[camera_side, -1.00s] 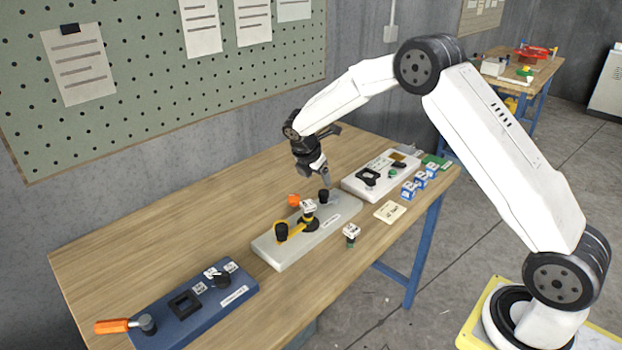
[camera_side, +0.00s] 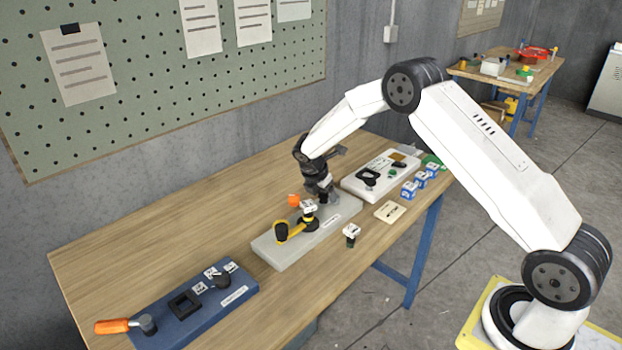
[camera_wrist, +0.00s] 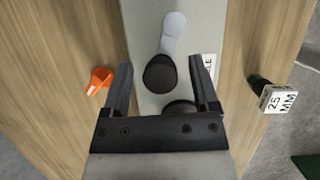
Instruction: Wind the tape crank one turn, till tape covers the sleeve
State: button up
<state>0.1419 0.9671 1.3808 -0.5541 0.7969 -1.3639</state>
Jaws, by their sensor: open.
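My gripper (camera_side: 328,198) is low over the right part of the grey base plate (camera_side: 282,256). In the wrist view, its open fingers (camera_wrist: 161,66) stand on either side of a black crank knob (camera_wrist: 159,74), with a gap on each side. The knob sits at the end of a pale grey arm (camera_wrist: 174,32); my gripper hides it in the side view. Left of it on the plate, a yellow arm with a black knob (camera_side: 281,231) joins a dark hub (camera_side: 309,223) with a white-labelled top. I cannot make out the tape or sleeve clearly.
An orange piece (camera_wrist: 99,80) lies left of the plate in the wrist view, near the left finger. A block marked 25 MM (camera_wrist: 277,98) stands to the right. A blue board (camera_side: 190,305) and a white board (camera_side: 374,187) flank the plate.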

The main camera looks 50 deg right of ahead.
jog(key=shift+d+f, duration=0.1)
jog(key=shift+f, duration=0.05)
jog(key=shift+c, duration=0.2)
grip_shut()
jog(key=shift+w+m, duration=0.1)
jog(key=shift+m, duration=0.2)
jog(key=m, duration=0.1)
jog(key=w+m+g, duration=0.1)
jog(key=m, duration=0.1)
jog(key=shift+d, duration=0.3)
jog(key=m+g, duration=0.1)
jog(key=m, duration=0.1)
jog(key=w+d+m+y, duration=0.1)
jog(key=m, duration=0.1)
jog(key=shift+d+m+g, duration=0.15)
jog(key=shift+m+g, duration=0.15)
jog(key=shift+g, duration=0.1)
jog(key=m, duration=0.1)
jog(key=d+m, duration=0.1)
jog(key=m+g+y, duration=0.1)
jog(key=m, duration=0.1)
jog(key=shift+w+d, duration=0.25)
jog(key=shift+d+m+g+y, duration=0.15)
jog(key=shift+d+m+y, duration=0.2)
jog(key=shift+m, duration=0.5)
jog(key=shift+d+m+g+y, duration=0.2)
jog(key=shift+m+y, duration=0.15)
jog(key=shift+m, duration=0.5)
